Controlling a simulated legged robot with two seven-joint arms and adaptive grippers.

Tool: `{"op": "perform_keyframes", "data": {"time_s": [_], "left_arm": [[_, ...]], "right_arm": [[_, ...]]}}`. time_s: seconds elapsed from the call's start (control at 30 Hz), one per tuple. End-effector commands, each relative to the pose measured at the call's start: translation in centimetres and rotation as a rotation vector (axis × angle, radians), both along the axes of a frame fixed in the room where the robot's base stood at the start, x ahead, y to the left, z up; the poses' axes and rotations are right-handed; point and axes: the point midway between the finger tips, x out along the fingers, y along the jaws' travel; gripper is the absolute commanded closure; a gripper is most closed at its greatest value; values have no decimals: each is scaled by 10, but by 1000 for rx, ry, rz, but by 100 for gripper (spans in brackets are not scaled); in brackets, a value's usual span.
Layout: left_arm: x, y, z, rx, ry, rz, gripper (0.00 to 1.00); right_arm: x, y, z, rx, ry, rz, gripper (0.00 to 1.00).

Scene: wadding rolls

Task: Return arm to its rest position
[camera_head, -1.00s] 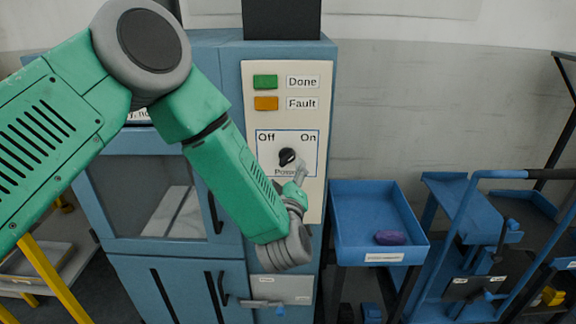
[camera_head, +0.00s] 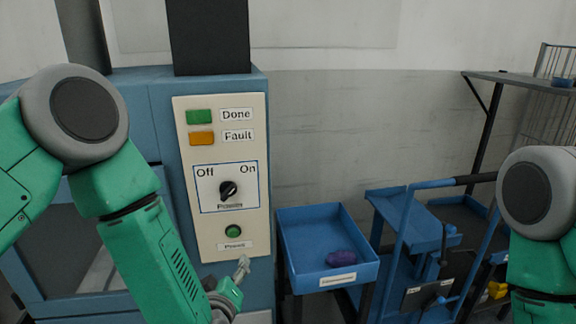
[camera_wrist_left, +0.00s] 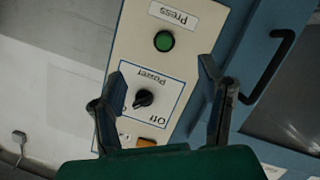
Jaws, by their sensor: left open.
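My left arm comes in from the left, and its gripper (camera_head: 240,275) is just below the lower edge of the control panel (camera_head: 185,235). In the left wrist view the gripper (camera_wrist_left: 158,75) has its two fingers spread with nothing between them, and the panel lies beyond. The black power knob (camera_head: 228,190) sits between the Off and On labels, its pointer tilted toward On; it also shows in the left wrist view (camera_wrist_left: 143,98). The green press button (camera_head: 233,231) is below it. My right arm shows at the right edge; its gripper is out of view.
Green Done (camera_head: 199,117) and orange Fault (camera_head: 201,138) lamps are on the panel. A blue tray (camera_head: 300,232) holding a purple item (camera_head: 341,259) stands right of the machine. A blue cart (camera_head: 385,270) and a shelf (camera_head: 500,76) stand farther right.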

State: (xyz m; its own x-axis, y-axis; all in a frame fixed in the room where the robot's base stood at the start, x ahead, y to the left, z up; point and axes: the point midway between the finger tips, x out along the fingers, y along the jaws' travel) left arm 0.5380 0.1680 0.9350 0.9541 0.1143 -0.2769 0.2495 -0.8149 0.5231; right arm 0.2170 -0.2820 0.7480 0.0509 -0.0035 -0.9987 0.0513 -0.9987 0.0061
Motion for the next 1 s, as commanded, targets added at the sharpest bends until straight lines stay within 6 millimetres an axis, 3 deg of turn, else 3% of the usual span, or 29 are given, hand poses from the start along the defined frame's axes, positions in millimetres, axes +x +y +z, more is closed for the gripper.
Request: {"op": "perform_keyframes", "data": {"time_s": [0.03, 0.2, 0.3, 0.4, 0.5, 0.63, 0.73, 1.0], "left_arm": [[-21, 6, -40, 47, 115, -59, 38], [-105, 32, -137, 182, 489, -260, 38], [-164, 53, -179, 248, 706, -370, 38], [-223, 75, -206, 296, 904, -466, 38], [-271, 93, -219, 327, 1060, -542, 38], [-310, 108, -224, 346, 1185, -601, 38], [-323, 112, -224, 351, 1225, -622, 38], [-323, 112, -224, 351, 1225, -622, 38]], "right_arm": [[0, 0, -8, 0, 1, 0, 100], [-1, 0, -20, 0, 1, 0, 100], [-1, 0, -26, 0, 1, 0, 100], [-1, 0, -31, 0, 1, 0, 100], [-1, 0, -35, 0, 1, 0, 100], [-1, 0, -38, 0, 1, 0, 100], [-1, 0, -38, 0, 1, 0, 100], [-1, 0, -38, 0, 1, 0, 100]]}}
